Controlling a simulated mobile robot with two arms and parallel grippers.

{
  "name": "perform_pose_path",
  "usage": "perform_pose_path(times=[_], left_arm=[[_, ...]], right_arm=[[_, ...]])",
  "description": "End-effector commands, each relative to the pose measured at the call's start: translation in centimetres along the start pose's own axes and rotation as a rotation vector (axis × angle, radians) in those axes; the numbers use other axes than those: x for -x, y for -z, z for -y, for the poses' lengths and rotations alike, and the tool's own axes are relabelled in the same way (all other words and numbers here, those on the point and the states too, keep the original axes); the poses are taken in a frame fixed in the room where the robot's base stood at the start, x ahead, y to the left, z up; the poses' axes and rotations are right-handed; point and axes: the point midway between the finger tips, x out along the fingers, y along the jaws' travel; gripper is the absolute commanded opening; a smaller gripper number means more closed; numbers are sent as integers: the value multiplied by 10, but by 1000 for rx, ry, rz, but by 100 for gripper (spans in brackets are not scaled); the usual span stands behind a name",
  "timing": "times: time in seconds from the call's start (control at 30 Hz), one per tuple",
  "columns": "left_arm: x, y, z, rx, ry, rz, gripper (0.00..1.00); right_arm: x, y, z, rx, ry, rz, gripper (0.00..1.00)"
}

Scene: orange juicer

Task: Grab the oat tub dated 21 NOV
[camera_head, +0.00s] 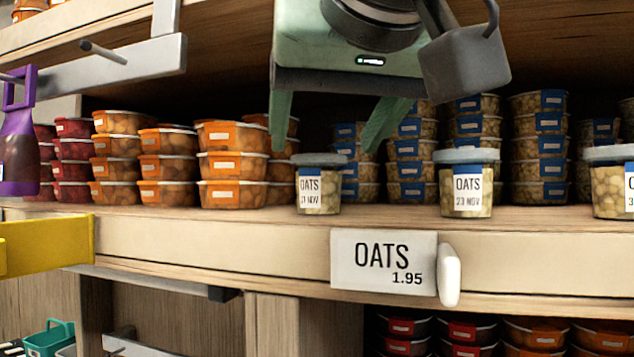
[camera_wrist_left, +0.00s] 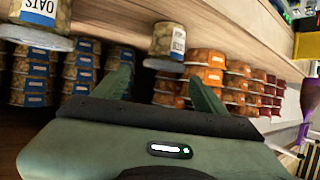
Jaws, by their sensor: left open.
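Three clear tubs with grey lids and OATS labels stand upright along the shelf front. The left tub (camera_head: 319,186) has a date ending in "1 NOV"; its first digit looks like a 2 but is unclear. The middle tub (camera_head: 466,184) reads 23 NOV. The right tub (camera_head: 612,182) is cut off by the picture edge. My left gripper (camera_head: 333,125), pale green, is open and empty, its fingers pointing down around the left tub's lid height in the picture. In the left wrist view, the left tub (camera_wrist_left: 168,42) appears beyond and between the spread fingertips. My right gripper is out of view.
Stacked orange-labelled tubs (camera_head: 232,165) and blue-labelled tubs (camera_head: 540,150) fill the shelf behind. The shelf edge (camera_head: 180,245) carries an OATS 1.95 price tag (camera_head: 383,262). A purple-handled bottle (camera_head: 19,150) and a yellow piece (camera_head: 45,245) are at far left.

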Motion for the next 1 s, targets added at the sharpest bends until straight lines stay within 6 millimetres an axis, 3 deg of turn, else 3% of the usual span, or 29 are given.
perform_pose_path(times=[0.27,0.53,0.8,0.87,1.0], left_arm=[[-32,-1,2,-2,1,3,72],[-69,-5,3,-1,1,2,72],[-73,-6,3,0,0,2,72],[-73,-6,3,0,0,2,61],[-73,-6,3,0,0,2,22]], right_arm=[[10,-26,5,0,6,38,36],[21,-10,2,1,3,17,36],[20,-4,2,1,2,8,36],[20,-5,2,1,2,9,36],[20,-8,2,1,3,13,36]])
